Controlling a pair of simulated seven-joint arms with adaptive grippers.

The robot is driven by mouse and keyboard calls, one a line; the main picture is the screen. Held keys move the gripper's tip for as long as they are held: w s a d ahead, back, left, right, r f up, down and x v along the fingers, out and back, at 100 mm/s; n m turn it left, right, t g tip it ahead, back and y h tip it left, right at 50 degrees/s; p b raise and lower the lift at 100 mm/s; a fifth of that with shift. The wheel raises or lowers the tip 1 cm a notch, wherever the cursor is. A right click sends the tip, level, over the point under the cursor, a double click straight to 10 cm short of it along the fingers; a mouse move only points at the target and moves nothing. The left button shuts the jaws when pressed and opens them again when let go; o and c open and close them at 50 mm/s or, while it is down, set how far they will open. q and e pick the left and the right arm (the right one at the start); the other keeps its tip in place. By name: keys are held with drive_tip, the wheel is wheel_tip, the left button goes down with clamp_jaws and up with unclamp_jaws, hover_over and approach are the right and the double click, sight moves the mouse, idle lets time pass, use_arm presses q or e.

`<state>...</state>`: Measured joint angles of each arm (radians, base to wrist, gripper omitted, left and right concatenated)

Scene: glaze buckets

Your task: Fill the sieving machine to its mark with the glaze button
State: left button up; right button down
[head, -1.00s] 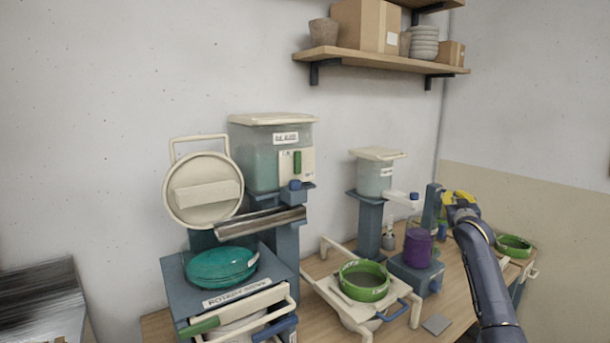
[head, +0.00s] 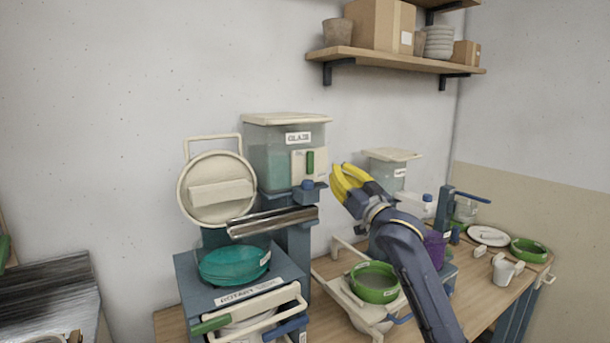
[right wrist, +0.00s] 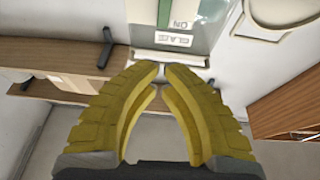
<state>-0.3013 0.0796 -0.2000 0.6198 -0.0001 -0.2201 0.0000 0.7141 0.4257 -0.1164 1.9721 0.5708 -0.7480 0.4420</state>
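The glaze tank (head: 270,160) is a clear box of pale green liquid with a GLAZE label, above the machine. Its cream panel carries a green upright button (head: 310,161); the tank and panel also show upside down in the right wrist view (right wrist: 205,45). The sieving machine (head: 190,290) has a teal round bowl (head: 225,266) on top, its round cream lid (head: 217,195) standing open. I cannot make out the fill mark. My left gripper is out of view.
A metal chute (head: 272,222) slopes below the tank. A green-rimmed sieve (head: 374,282) on a cream stand and a purple container (head: 434,246) stand right, partly behind my arm. A smaller tank (head: 390,170) is behind. A wooden shelf (head: 400,62) hangs above.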

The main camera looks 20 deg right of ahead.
drive_tip(key=shift+w+a+f+n+g+y, duration=0.15)
drive_tip(key=shift+a+f+y, duration=0.1)
drive_tip(key=shift+a+f, duration=0.3)
drive_tip(key=shift+s+a+f+n+g+y, duration=0.15)
drive_tip(key=shift+a+f+y, duration=0.15)
drive_tip(key=shift+a, duration=0.4)
drive_tip(key=shift+w, duration=0.15)
wheel_tip(320, 180, up, 3)
hover_over(308, 185)
drive_tip(key=shift+w+d+r, duration=0.15)
drive_tip(key=shift+w+d, duration=0.05)
drive_tip(key=shift+d, duration=0.25)
wheel_tip(308, 185, down, 2)
drive_tip(key=shift+f, duration=1)
drive_tip(key=shift+f, duration=0.1)
